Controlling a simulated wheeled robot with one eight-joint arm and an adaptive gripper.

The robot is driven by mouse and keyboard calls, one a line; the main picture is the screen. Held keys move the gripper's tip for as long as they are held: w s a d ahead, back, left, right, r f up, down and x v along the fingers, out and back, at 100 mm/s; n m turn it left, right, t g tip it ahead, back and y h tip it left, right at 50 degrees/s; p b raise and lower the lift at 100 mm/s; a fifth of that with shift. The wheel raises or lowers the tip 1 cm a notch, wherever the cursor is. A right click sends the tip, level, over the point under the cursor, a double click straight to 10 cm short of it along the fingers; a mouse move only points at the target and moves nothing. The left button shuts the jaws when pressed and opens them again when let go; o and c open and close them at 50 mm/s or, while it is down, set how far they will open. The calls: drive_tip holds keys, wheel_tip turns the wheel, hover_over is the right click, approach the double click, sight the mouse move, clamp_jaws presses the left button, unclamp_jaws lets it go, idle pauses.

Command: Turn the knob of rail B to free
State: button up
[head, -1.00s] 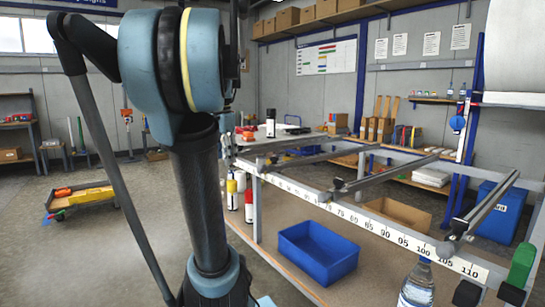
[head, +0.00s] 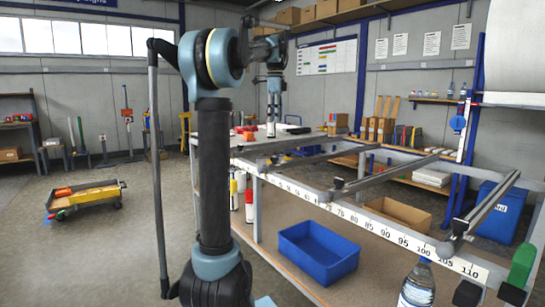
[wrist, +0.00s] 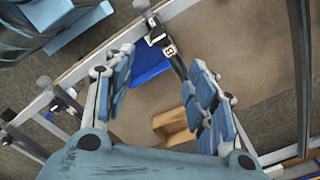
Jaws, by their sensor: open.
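Several dark rails cross the slotted table frame. In the head view my gripper (head: 273,88) hangs above the far left of the frame. The knob's setting cannot be read.
A blue bin (head: 318,252) and a cardboard box (head: 398,212) sit on the shelf below the rails. A water bottle (head: 417,285) stands near the front right. A low cart (head: 86,198) stands on open floor at the left.

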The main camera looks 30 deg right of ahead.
sight(274, 160)
wheel_tip(274, 160, down, 16)
drive_tip(key=shift+f, duration=0.15)
idle(0.4)
drive_tip(key=c, duration=1.1)
